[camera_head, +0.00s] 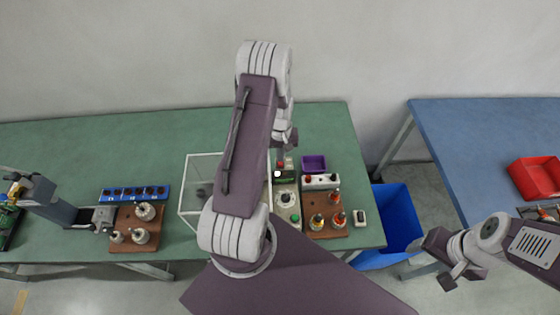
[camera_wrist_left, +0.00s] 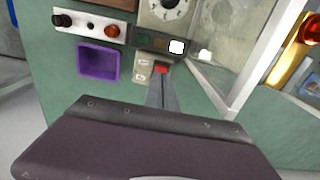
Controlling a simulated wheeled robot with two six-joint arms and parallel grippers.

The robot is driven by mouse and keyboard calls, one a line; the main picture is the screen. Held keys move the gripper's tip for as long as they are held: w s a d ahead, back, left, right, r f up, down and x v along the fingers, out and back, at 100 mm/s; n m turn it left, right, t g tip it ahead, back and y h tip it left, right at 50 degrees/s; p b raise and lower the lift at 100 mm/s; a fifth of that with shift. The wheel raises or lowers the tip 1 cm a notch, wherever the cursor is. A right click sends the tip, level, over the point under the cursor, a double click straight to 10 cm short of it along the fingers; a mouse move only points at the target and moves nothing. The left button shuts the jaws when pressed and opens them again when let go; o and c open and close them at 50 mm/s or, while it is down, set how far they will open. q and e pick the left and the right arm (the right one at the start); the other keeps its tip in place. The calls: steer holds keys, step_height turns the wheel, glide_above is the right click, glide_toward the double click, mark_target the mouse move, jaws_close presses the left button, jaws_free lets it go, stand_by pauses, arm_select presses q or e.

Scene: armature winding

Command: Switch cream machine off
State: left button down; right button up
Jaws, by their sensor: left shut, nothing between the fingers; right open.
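The cream machine (camera_head: 284,213) has a round dial and a green button, and stands partly hidden behind my left arm. In the left wrist view its dial (camera_wrist_left: 165,8) shows at the top edge. A small cream switch box with a red rocker (camera_wrist_left: 161,69) sits at the machine's near end in that view. My left gripper (camera_wrist_left: 160,84) is shut and empty, its tips right at the red rocker; whether they touch it I cannot tell. In the head view my left gripper (camera_head: 281,154) is partly hidden. My right gripper (camera_head: 450,272) is open and empty, off the green table.
A purple bin (camera_head: 313,163) and a cream box with knobs and a red lamp (camera_head: 321,182) stand right of the machine. A clear-walled frame (camera_head: 189,190) stands left. Wooden boards with spools lie on the green table (camera_head: 350,150). A blue bin (camera_head: 398,215) stands right.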

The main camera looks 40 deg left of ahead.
arm_select(q)
steer(key=shift+f+b, duration=0.8)
steer(key=shift+f, duration=0.3)
stand_by(0.3)
step_height(320, 180, up, 7)
steer(key=p, duration=0.5)
steer(key=shift+p, duration=0.35)
